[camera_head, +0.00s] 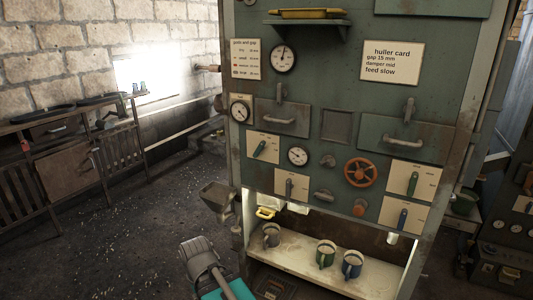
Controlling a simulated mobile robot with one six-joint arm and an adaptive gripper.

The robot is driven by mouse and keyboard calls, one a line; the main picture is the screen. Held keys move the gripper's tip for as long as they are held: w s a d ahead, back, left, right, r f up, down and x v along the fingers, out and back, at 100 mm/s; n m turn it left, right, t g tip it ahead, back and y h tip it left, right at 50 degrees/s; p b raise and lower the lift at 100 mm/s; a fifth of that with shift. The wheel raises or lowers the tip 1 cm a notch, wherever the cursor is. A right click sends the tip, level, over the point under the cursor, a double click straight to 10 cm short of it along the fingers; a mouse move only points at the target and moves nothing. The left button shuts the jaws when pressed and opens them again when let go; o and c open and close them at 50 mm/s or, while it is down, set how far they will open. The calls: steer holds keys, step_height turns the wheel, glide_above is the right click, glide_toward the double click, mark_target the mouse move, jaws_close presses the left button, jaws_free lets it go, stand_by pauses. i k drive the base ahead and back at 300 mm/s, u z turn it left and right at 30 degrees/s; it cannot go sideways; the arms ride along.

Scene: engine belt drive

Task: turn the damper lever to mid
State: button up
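A green-grey machine panel (345,95) fills the middle of the view. Several levers sit on pale plates: a green one (260,149) at left, a grey one (289,187) below it, a green one (412,183) at right and a blue one (403,217) under that. Their labels are too small to read, so I cannot tell which is the damper lever. The huller card (392,63) reads gap 15 mm, damper mid, feed slow. My gripper (200,250) appears at the bottom, dark grey, below and left of the panel, apart from the levers; its fingers are indistinct.
An orange handwheel (360,172), gauges (283,58) and drawer handles (404,142) stick out from the panel. Mugs (326,254) stand on a low shelf (295,245). A metal hopper (219,199) juts out at the panel's left. The floor (130,220) at left is open.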

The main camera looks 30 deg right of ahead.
mark_target(261, 147)
steer(key=u, duration=0.1)
steer(key=k, duration=0.5)
steer(key=z, duration=0.85)
steer(key=i, duration=1)
steer(key=u, duration=0.95)
